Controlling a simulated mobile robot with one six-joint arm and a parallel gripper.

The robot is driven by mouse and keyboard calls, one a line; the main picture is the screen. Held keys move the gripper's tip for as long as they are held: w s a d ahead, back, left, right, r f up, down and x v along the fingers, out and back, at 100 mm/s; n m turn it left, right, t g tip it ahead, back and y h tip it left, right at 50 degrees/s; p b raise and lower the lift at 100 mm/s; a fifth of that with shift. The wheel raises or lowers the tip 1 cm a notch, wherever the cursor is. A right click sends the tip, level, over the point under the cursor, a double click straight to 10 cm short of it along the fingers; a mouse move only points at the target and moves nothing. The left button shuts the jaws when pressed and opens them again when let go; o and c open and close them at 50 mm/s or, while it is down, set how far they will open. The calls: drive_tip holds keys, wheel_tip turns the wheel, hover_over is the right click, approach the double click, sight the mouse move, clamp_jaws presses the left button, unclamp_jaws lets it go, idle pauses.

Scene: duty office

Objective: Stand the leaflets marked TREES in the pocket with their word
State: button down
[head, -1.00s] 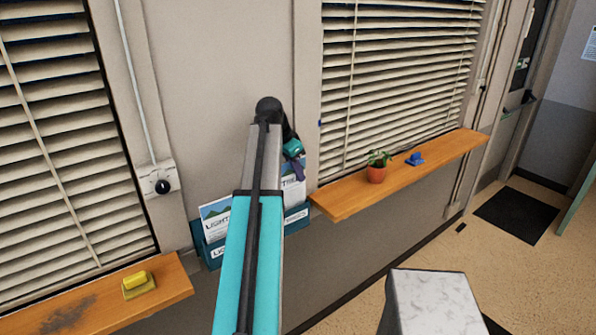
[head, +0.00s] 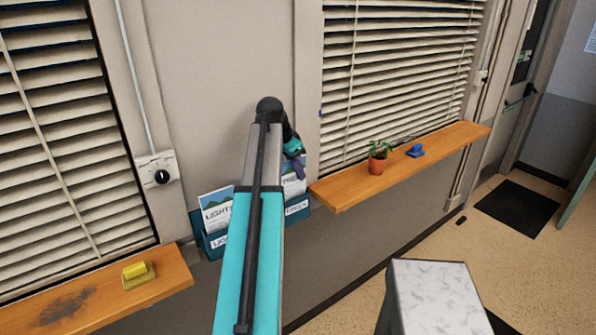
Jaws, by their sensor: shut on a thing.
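The leaflets marked TREES (head: 291,185) show as a white sheet with a green and blue picture, their word partly covered by my arm. My gripper (head: 298,169) is shut on their upper part, and they stand roughly upright. Their lower edge meets the front of the right pocket (head: 298,209) of a teal wall rack; I cannot tell whether it is inside. That pocket's white label is partly hidden by my arm. The left pocket (head: 205,243) holds leaflets whose word begins LIGHT (head: 216,209), above a label that is also partly covered.
A wooden sill (head: 400,165) right of the rack carries a potted plant (head: 377,157) and a blue object (head: 415,151). A lower left sill (head: 90,296) carries a yellow object (head: 137,274). A dial box (head: 157,171) is on the wall. Blinds flank the rack.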

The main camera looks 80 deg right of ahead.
drive_tip(key=c, duration=1.8)
unclamp_jaws()
drive_tip(key=shift+c, duration=0.2)
drive_tip(key=shift+r, duration=0.1)
drive_tip(key=shift+b+v, duration=2.15)
drive_tip(key=shift+v, duration=4.7)
